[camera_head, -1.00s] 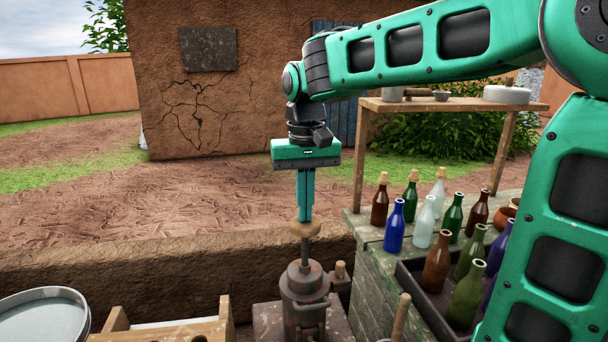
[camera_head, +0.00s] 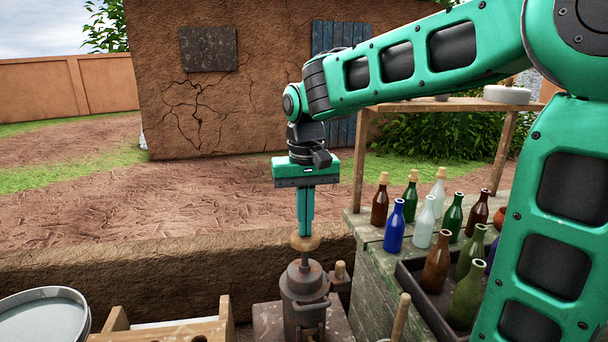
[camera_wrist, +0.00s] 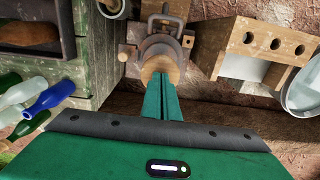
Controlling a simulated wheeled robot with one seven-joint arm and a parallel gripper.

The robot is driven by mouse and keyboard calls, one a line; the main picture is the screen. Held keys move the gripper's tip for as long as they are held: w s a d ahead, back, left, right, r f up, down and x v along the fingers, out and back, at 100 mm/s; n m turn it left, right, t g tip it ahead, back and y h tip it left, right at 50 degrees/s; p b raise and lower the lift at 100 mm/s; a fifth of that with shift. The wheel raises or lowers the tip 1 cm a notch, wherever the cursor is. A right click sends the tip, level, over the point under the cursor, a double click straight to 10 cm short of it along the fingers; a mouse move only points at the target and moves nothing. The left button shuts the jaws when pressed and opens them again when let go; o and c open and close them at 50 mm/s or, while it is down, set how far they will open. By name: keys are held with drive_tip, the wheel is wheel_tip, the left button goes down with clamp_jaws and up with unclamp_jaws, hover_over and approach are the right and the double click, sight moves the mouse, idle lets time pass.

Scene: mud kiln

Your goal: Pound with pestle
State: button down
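The pestle (camera_head: 305,243) has a round wooden knob on top and a thin dark metal rod below. The rod goes down into the dark metal mortar (camera_head: 304,283), so its lower end is hidden. My gripper (camera_head: 305,232) points straight down above the mortar, with its fingers close together on the wooden knob. In the wrist view the wooden knob (camera_wrist: 158,66) sits at the fingertips (camera_wrist: 160,84), with the mortar (camera_wrist: 162,45) just beyond. The pestle stands upright.
Several glass bottles (camera_head: 436,262) stand on the weathered bench at right, some in a dark tray. A wooden rack (camera_head: 165,331) and a round metal basin (camera_head: 42,318) lie at left. A low mud wall (camera_head: 150,276) runs behind. A wooden handle (camera_head: 400,316) rises right of the mortar.

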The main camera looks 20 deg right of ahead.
wheel_tip(320, 180, up, 15)
drive_tip(key=shift+r, duration=0.2)
idle(0.6)
drive_tip(key=shift+f, duration=9.05)
wheel_tip(320, 180, up, 18)
